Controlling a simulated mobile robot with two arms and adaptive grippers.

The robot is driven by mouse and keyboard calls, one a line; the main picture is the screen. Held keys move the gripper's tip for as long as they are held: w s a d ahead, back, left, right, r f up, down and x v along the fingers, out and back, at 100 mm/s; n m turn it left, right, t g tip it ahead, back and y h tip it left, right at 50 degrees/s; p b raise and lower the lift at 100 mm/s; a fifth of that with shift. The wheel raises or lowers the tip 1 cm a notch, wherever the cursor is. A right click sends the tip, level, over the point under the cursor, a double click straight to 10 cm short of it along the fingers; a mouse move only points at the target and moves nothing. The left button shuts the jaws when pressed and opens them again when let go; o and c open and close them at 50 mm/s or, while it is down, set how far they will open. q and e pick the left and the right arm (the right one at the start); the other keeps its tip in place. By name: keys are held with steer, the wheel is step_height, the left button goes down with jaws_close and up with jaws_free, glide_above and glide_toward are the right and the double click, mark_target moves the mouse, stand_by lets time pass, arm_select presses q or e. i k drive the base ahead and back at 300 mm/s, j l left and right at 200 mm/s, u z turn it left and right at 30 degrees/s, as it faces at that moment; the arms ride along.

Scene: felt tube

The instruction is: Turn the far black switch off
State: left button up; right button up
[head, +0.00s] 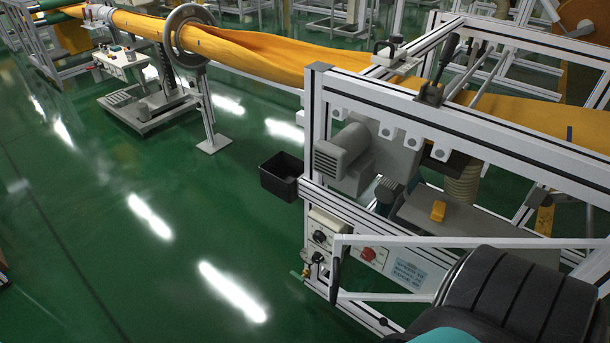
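A light-coloured control box (327,236) is fixed to the near side of the machine frame, right of the middle of the head view. It carries two black switches, one above the other. The upper black switch (319,237) is round with a pale surround. The lower black switch (317,257) sits just below it, close to a thin upright bar. Both are small, and I cannot tell which position either is in. A red knob (368,254) sits on a panel to their right. Neither of my grippers is in view, and nothing touches the switches.
A pale guard bar (440,242) juts out right of the switches. Yellow felt (270,55) runs through a ring (187,35). The green floor (110,220) at left is clear.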

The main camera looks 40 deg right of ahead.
mark_target(318, 257)
steer(key=i+j+z, duration=0.1)
steer(key=i+z, duration=0.25)
steer(key=z, duration=0.15)
steer(key=i+j+z, duration=0.2)
steer(key=i+z, duration=0.25)
steer(key=i+j+z, duration=0.2)
steer(key=j+z, duration=0.15)
steer(key=z, duration=0.15)
